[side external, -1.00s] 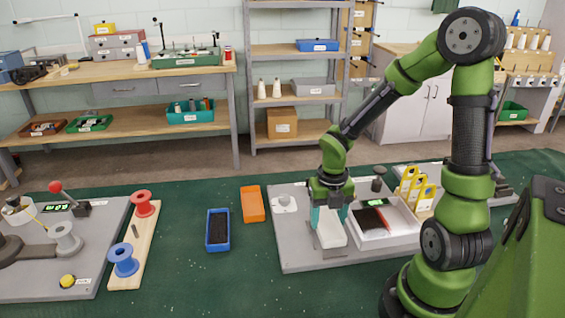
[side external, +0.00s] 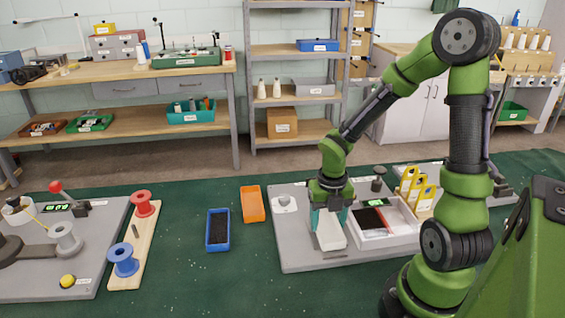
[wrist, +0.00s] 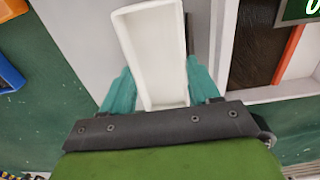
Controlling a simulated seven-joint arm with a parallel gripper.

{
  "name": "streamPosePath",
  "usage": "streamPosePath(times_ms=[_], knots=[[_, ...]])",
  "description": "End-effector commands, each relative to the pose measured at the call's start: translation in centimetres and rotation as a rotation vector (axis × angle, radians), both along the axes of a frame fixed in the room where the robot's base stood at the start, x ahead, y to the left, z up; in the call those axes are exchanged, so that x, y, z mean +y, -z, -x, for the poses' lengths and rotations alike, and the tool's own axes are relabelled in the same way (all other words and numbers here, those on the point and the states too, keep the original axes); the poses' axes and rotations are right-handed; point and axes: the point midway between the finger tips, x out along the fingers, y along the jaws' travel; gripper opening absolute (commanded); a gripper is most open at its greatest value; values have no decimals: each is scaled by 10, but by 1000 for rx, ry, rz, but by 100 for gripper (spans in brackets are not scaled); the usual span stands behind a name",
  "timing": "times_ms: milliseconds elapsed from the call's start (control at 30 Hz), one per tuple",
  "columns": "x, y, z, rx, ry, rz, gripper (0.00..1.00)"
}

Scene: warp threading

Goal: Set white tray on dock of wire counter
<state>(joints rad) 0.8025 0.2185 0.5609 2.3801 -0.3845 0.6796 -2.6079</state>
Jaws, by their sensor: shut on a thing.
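The white tray (side external: 330,236) is a small, long, open and empty tray. My gripper (side external: 331,216) is shut on it, with one teal finger on each long side. In the wrist view the tray (wrist: 152,45) runs up from between the teal fingers of my gripper (wrist: 160,84). It is over the left part of the grey board of the wire counter (side external: 295,245), just left of the white box (side external: 400,228). The tray hides most of the dock under it, and I cannot tell whether it touches down.
A green display (side external: 370,203) stands by the white box. Yellow holders (side external: 410,185) are at its right. A blue bin (side external: 218,230) with dark contents and an orange bin (side external: 252,204) lie left of the board. Green mat is free in front of the bins.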

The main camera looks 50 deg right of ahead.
Motion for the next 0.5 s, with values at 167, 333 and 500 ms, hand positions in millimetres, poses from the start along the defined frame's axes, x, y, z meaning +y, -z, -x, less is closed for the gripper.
streamPosePath(times_ms=[167, 333, 500], knots=[[0, 0, 0, 0, 0, 0, 30], [0, 1, 0, 0, 0, 0, 30], [0, 4, 0, 1, 0, -1, 30]])
